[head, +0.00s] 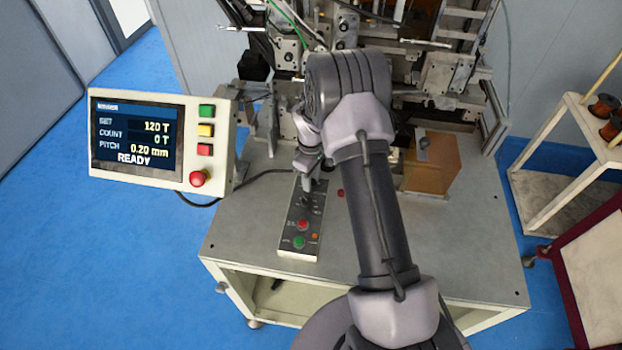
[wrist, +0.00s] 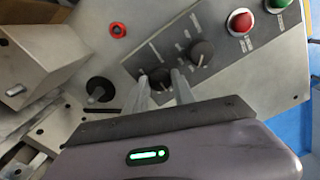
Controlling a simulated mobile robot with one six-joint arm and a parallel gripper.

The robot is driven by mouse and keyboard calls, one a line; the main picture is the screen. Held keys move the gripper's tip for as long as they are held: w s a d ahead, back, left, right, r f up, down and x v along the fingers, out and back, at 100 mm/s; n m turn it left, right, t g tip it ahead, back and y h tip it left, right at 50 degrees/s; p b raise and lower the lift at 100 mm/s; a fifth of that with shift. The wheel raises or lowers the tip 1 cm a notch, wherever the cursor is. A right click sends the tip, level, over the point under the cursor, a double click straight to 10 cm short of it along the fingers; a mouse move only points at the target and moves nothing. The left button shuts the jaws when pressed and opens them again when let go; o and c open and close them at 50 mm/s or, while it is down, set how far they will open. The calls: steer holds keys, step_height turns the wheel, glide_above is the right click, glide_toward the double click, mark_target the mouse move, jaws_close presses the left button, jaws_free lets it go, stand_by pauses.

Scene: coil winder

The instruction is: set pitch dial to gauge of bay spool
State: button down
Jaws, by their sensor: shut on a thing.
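My gripper (wrist: 161,88) has its two fingers on either side of a dark round dial (wrist: 159,77) on the control panel and is shut on it. The dial's label and pointer are too small or covered to read. A second dark dial (wrist: 202,53) sits beside it, apart from the fingers. In the head view my gripper (head: 307,190) is at the far end of the control panel (head: 293,252), partly hiding the dials. The display (head: 140,135) reads SET 120 T, COUNT 0 T, PITCH 0.20 mm, READY. I cannot make out which spool is the bay spool, or its gauge.
A red button (wrist: 240,20) and a green button (wrist: 277,3) lie farther along the panel. A grey block (wrist: 42,60) and a black knob (wrist: 100,89) stand left in the wrist view. Copper-coloured spools (head: 604,106) sit on a rack at right. An orange guard (head: 430,165) stands on the table.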

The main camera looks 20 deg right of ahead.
steer(key=m+b, duration=0.3)
steer(key=shift+f+m, duration=0.1)
steer(key=shift+m, duration=0.3)
steer(key=m+b, duration=0.3)
steer(key=m, duration=0.2)
steer(key=m+b, duration=0.2)
steer(key=m, duration=0.3)
steer(key=shift+m+b, duration=1)
steer(key=shift+m, duration=0.8)
steer(key=shift+r, duration=0.2)
steer(key=shift+w, duration=0.1)
steer(key=c, duration=1.1)
jaws_free()
steer(key=shift+o, duration=0.2)
